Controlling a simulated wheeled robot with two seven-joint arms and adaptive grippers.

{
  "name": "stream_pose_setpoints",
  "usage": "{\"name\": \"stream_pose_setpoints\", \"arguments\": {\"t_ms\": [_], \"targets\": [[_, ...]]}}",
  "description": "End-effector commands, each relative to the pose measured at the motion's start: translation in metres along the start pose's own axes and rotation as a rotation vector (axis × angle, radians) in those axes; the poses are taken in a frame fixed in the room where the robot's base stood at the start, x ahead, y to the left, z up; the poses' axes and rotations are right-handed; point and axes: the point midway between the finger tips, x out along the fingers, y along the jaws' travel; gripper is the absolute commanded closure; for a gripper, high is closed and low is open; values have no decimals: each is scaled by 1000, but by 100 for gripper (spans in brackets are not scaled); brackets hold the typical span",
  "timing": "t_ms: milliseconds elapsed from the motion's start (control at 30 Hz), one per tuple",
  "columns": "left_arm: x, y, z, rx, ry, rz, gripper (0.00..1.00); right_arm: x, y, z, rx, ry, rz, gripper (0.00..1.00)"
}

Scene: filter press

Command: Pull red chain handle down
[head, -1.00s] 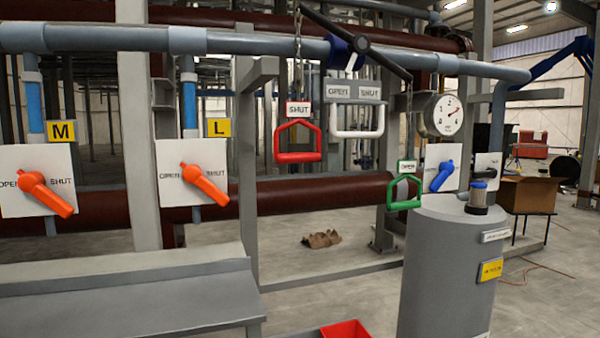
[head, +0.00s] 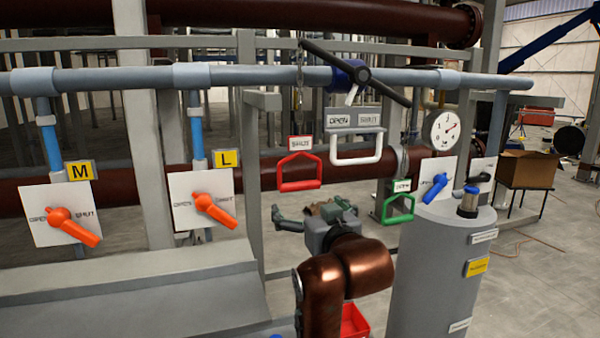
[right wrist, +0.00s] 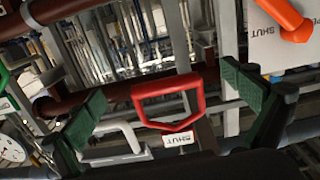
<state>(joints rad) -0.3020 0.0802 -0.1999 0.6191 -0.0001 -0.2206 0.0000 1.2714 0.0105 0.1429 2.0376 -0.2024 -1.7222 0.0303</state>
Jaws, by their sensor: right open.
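The red chain handle (head: 300,185) hangs on its chain from the valve lever (head: 355,72), below a SHUT tag (head: 301,143). My right gripper (head: 316,213) is open and empty. In the head view it shows just below the red handle, apart from it. In the right wrist view, which is upside down, the red handle (right wrist: 168,88) appears between the two spread green-padded fingers (right wrist: 165,102), some way beyond them. The green chain handle (head: 399,219), with an OPEN tag, hangs from the lever's other end. My left gripper is not in view.
A white handle (head: 356,160) under OPEN and SHUT plates hangs close right of the red one. A grey tank (head: 440,270) stands at right. Orange valve levers (head: 215,210) are at left. A grey ledge (head: 130,285) and red bin (head: 355,321) are low down.

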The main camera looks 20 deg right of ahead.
Motion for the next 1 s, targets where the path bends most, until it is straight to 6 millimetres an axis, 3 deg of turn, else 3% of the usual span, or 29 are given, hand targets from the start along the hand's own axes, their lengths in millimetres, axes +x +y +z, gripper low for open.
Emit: {"name": "stream_pose_setpoints", "arguments": {"t_ms": [33, 167, 600, 1000], "targets": [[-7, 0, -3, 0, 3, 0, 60, -12, 0, -18, 10, 18, -4, 0], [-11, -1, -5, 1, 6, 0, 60, -21, 0, -30, 19, 34, -6, 0], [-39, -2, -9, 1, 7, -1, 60, 40, -1, -33, 18, 32, -6, 0], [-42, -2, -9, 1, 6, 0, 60, 53, -1, -32, 18, 35, -7, 0]]}}
